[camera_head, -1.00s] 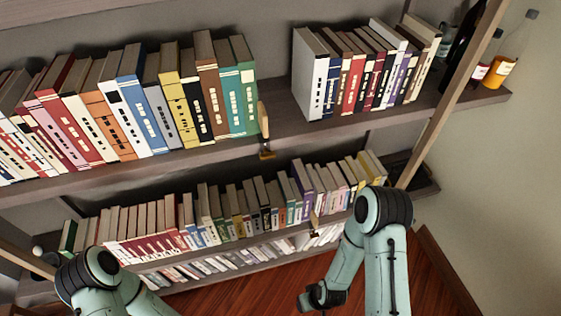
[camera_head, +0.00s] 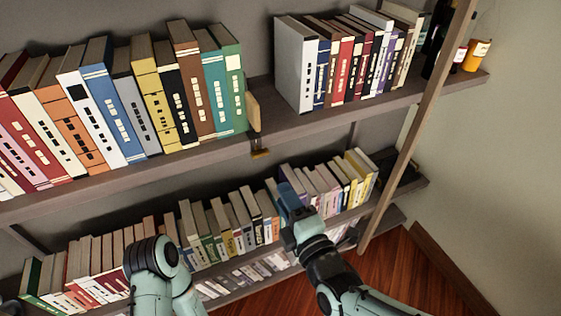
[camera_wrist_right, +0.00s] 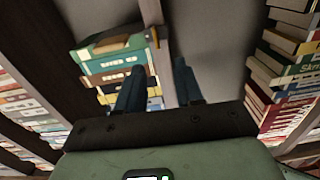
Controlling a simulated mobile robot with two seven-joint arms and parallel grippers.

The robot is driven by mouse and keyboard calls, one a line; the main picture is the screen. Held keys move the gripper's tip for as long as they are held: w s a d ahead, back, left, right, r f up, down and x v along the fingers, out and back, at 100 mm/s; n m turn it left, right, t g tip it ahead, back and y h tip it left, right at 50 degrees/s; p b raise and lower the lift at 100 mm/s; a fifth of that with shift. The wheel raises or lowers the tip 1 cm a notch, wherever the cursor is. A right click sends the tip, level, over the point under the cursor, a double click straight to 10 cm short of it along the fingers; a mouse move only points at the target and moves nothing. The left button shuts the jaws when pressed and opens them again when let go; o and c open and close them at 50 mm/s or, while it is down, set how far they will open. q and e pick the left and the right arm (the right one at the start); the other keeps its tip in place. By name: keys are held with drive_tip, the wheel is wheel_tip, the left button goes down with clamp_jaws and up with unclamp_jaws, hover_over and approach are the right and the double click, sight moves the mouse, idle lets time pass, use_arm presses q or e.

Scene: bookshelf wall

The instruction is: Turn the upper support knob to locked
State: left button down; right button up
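The upper support is an upright tan wooden piece (camera_head: 253,111) at the right end of the left book group on the upper shelf. Its small brass knob (camera_head: 260,153) sits at the shelf's front edge; its setting is too small to tell. The support also shows in the right wrist view (camera_wrist_right: 154,37). My right gripper (camera_head: 287,190) is below and right of the knob, apart from it, in front of the lower-shelf books. In the right wrist view its two dark fingers (camera_wrist_right: 158,66) stand apart with nothing between them. My left gripper is out of view.
The upper shelf (camera_head: 330,124) holds a left book group and a right one (camera_head: 345,60), with a gap beside the support. The lower shelf books (camera_head: 240,222) stand close behind my right gripper. A slanted wooden post (camera_head: 415,130) and bottles (camera_head: 475,55) are at the right.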

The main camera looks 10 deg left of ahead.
sight(261, 156)
drive_tip(key=x, duration=0.4)
drive_tip(key=b+x, duration=0.1)
drive_tip(key=x, duration=0.8)
drive_tip(key=shift+w+a+r+b, duration=0.1)
drive_tip(key=shift+r+b, duration=0.25)
clamp_jaws()
